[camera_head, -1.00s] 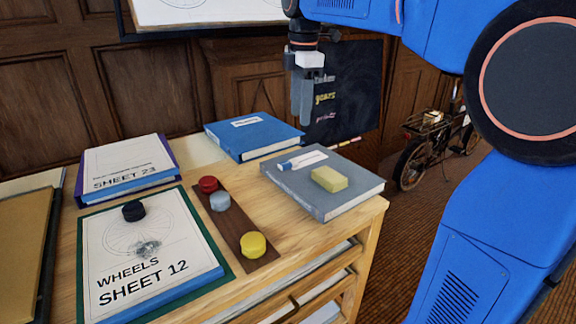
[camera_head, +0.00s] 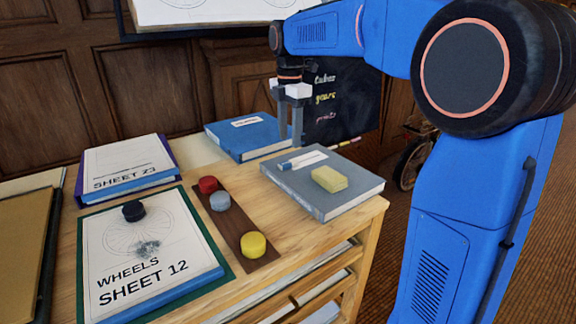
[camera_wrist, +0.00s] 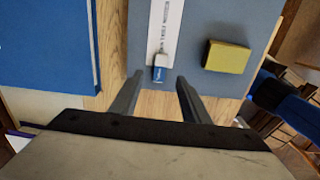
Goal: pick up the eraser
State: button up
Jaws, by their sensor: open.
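A small block with a blue sleeve and a white end, which looks like the eraser (camera_head: 285,165), lies on a white label on the grey book (camera_head: 335,208). In the wrist view the eraser (camera_wrist: 160,72) shows just ahead of the gap between the fingertips. A plain yellow block (camera_head: 329,179) lies on the same book to its right, and in the wrist view (camera_wrist: 227,57) it is well right of the fingers. My gripper (camera_head: 291,142) is open and empty, fingers pointing down, above the book's left edge. It also shows in the wrist view (camera_wrist: 160,80).
A blue book (camera_head: 250,134) lies behind and left of the grey book. A brown strip (camera_head: 228,227) with red, grey and yellow round pieces lies left of it. Boards marked Sheet 12 (camera_head: 115,263) and Sheet 23 (camera_head: 128,160) are farther left. A dark board (camera_head: 350,105) stands behind.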

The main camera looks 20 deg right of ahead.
aim_at(288, 162)
jog(key=shift+s+a+f, duration=0.1)
jog(key=shift+a+f, duration=0.05)
jog(key=shift+f, duration=1.75)
jog(key=shift+s+a+f, duration=0.1)
jog(key=shift+f, duration=1.75)
jog(key=shift+w, duration=0.1)
grip_shut()
jog(key=shift+r, duration=0.15)
notch_tip(288, 162, up, 10)
